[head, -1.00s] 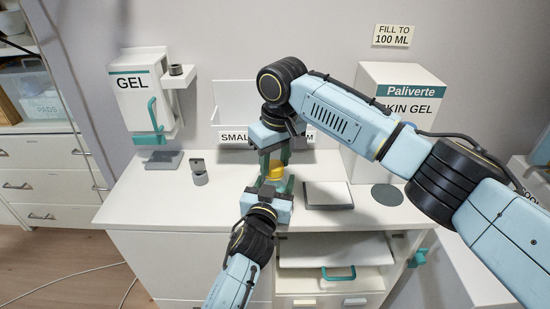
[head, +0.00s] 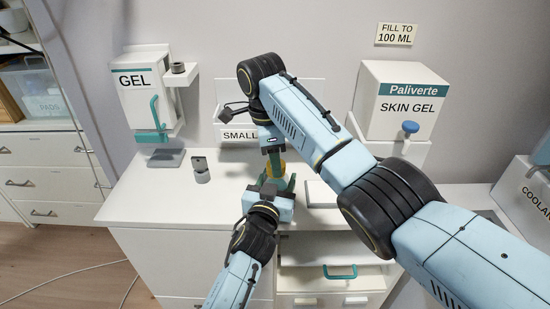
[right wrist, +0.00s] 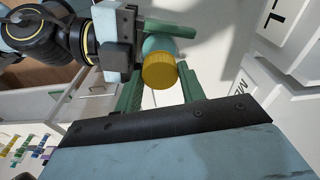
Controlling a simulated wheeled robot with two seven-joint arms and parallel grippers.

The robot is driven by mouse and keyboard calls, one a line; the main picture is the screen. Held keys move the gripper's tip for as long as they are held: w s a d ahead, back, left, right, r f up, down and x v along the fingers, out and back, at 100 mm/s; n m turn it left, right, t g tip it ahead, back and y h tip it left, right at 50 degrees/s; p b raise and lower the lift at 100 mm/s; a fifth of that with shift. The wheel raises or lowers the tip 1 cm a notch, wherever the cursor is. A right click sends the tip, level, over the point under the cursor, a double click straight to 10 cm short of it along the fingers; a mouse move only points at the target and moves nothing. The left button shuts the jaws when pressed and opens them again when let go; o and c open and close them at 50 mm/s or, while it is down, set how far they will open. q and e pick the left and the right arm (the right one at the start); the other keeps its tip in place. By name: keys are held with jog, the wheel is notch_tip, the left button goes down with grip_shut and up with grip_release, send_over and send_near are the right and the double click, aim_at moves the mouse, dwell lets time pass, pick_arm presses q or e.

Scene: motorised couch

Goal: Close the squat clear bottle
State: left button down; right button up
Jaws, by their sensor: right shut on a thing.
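The squat bottle stands on the white counter; its pale greenish body (right wrist: 158,45) shows in the right wrist view beneath a ribbed yellow cap (right wrist: 159,72). The cap also shows as a small yellow patch in the head view (head: 283,169). My right gripper (head: 276,167) points down from above and is shut on the cap, with its green fingers on either side of it in the right wrist view (right wrist: 160,85). My left gripper (head: 278,184) reaches in low from the front, with its fingers around the bottle body. The bottle's lower part is mostly hidden.
A gel dispenser (head: 135,95) hangs at left with a grey pad (head: 165,158) below. A small grey object (head: 200,170) stands left of the grippers. The skin gel box (head: 400,105) is at right. My right arm crosses above the counter's right half. The counter's left front is clear.

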jog(key=m, duration=0.4)
jog(key=shift+a+m+g, duration=0.1)
jog(key=shift+m+g, duration=0.2)
jog(key=shift+m, duration=0.1)
jog(key=m, duration=0.5)
jog(key=shift+w+m+g, duration=0.15)
jog(key=shift+m+g, duration=0.15)
jog(key=o, duration=0.9)
